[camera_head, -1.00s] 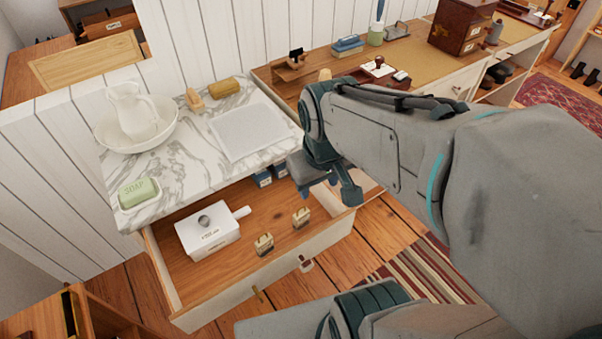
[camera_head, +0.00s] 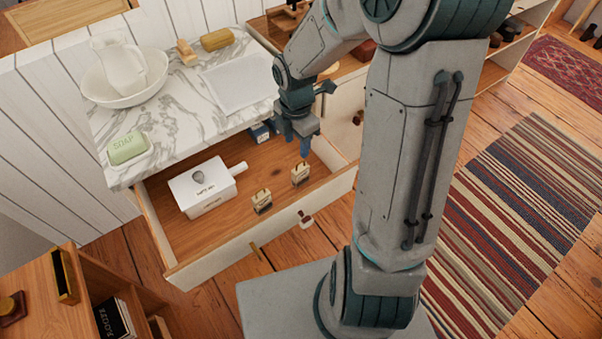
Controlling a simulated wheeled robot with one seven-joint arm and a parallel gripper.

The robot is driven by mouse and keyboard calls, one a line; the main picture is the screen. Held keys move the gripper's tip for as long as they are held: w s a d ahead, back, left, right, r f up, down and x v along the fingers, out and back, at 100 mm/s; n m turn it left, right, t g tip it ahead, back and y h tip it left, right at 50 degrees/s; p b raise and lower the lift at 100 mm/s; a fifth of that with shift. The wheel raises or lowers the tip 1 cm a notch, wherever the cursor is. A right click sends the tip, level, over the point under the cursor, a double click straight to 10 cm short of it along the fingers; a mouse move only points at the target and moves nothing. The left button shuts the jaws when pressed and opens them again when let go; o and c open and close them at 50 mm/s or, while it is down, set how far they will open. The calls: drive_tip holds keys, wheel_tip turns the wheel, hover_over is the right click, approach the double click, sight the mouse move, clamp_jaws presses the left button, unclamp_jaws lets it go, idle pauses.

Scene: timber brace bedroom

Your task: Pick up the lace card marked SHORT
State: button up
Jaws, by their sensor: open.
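Two small tan cards with dark bands stand in the open drawer (camera_head: 215,245) below the marble top, a nearer card (camera_head: 262,201) and a farther card (camera_head: 300,174). They look like lace cards, but their markings are too small to read, so I cannot tell which is SHORT. My gripper (camera_head: 297,143) points down over the drawer's right part, open and empty. Its fingertips appear just above and behind the farther card, apparently apart from it.
A white box (camera_head: 200,190) with a printed label lies in the drawer's left part. Small blue boxes (camera_head: 260,132) sit at its back. Soap (camera_head: 128,148), a basin with a pitcher (camera_head: 118,70) and a white mat (camera_head: 240,85) are on the marble top.

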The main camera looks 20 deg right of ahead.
sight(299, 168)
wheel_tip(299, 168, down, 7)
drive_tip(key=shift+f+b, duration=0.15)
drive_tip(key=shift+b, duration=0.6)
drive_tip(key=shift+s+d+f+b, duration=0.15)
drive_tip(key=shift+f+b, duration=0.1)
drive_tip(key=shift+f, duration=0.65)
drive_tip(key=shift+s+a+f+b, duration=0.1)
drive_tip(key=shift+f+b, duration=0.1)
drive_tip(key=shift+f, duration=0.7)
drive_tip(key=shift+s+d+f+b, duration=0.15)
drive_tip(key=shift+f+b, duration=0.1)
drive_tip(key=shift+f, duration=0.65)
clamp_jaws()
